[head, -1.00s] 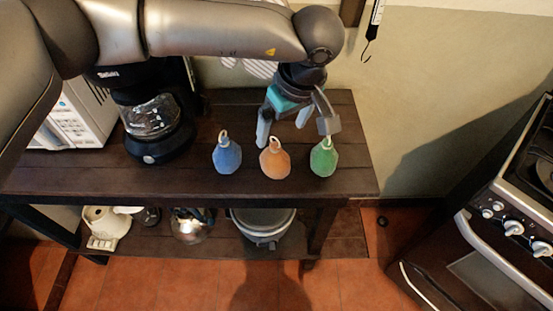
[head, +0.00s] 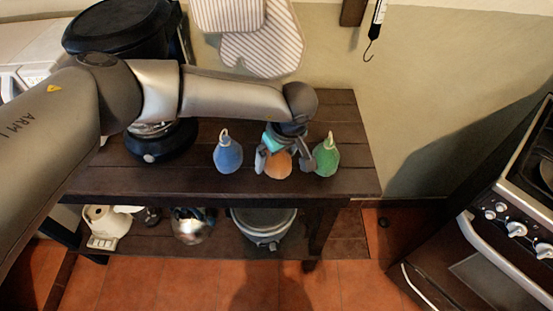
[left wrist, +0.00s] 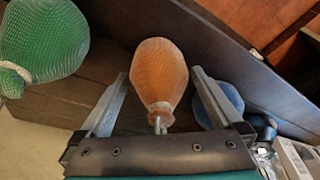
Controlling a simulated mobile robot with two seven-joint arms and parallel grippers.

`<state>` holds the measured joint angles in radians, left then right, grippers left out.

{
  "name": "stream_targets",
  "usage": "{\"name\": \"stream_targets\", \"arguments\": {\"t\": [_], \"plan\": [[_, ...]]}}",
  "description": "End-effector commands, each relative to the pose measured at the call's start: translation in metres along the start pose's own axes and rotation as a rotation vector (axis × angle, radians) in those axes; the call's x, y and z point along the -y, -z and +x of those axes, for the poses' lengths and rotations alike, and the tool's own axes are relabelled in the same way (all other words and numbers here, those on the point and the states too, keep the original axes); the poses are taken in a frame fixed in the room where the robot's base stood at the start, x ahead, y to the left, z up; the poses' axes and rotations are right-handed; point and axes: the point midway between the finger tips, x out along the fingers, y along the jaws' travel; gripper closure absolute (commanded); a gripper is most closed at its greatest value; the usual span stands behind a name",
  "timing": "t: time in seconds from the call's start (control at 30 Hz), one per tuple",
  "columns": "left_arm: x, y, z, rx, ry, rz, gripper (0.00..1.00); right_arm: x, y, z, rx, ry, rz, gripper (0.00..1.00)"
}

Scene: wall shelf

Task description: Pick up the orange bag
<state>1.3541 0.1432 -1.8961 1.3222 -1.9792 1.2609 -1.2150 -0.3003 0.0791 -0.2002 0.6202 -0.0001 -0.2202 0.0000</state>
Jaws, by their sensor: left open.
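The orange bag (head: 278,165) stands on the dark wooden shelf top (head: 340,120), between a blue bag (head: 228,156) and a green bag (head: 326,158). My left gripper (head: 283,166) is open over the orange bag, and its arm hides the bag's top in the head view. In the left wrist view the orange bag (left wrist: 159,75) lies between the two open fingers (left wrist: 160,100), with its neck toward the palm. The green bag (left wrist: 42,40) shows at left there, and the blue bag (left wrist: 220,103) shows partly behind the right finger. My right gripper is out of view.
A black coffee maker (head: 160,142) stands at the left of the shelf top. A stove (head: 500,215) is at the right. A pot (head: 262,228) and a kettle (head: 190,226) stand on the lower shelf. Striped mitts (head: 262,45) hang on the wall.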

Motion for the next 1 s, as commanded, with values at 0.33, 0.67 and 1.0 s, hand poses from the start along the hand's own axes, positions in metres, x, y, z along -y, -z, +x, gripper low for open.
{"name": "stream_targets", "arguments": {"t": [0.33, 0.67, 1.0], "plan": [[-0.0001, -0.0002, 0.0027, 0.0, -0.001, 0.001, 0.09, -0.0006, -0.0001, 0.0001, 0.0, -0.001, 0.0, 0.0], [0.0, 0.0001, 0.0024, 0.0, 0.0, 0.0, 0.46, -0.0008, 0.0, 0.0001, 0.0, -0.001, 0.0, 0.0], [0.0, 0.0002, 0.0023, 0.0, 0.0, 0.0, 0.84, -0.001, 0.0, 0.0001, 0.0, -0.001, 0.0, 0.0]]}}
